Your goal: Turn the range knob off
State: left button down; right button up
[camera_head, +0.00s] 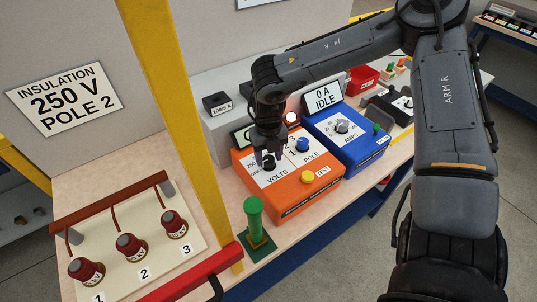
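The orange tester box (292,203) stands on the bench with a white dial marked VOLTS, a blue POLE knob (302,145) and a yellow TEST button (308,177). The black knob (268,164) on the VOLTS dial is partly hidden by my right gripper (267,157). The gripper points down with its fingertips right at this knob. I cannot tell whether they are closed on it, and the knob's pointer setting is not readable. The blue box (357,150) to the right has a dial marked AMPS (342,127) and a display reading 0 A IDLE (323,95). My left gripper is not in view.
A yellow post (186,110) stands left of the orange box. A green post-like handle (255,220) stands in front of it. Several red-capped terminals (131,245) sit on a panel at lower left, beside a red bar (190,276). A red bin (362,79) is behind.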

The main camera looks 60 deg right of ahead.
aim_at(269, 159)
jog(key=shift+o, duration=0.8)
notch_tip(269, 159, up, 11)
jog(key=p, duration=0.1)
jog(key=shift+f, duration=0.1)
dwell(0.3)
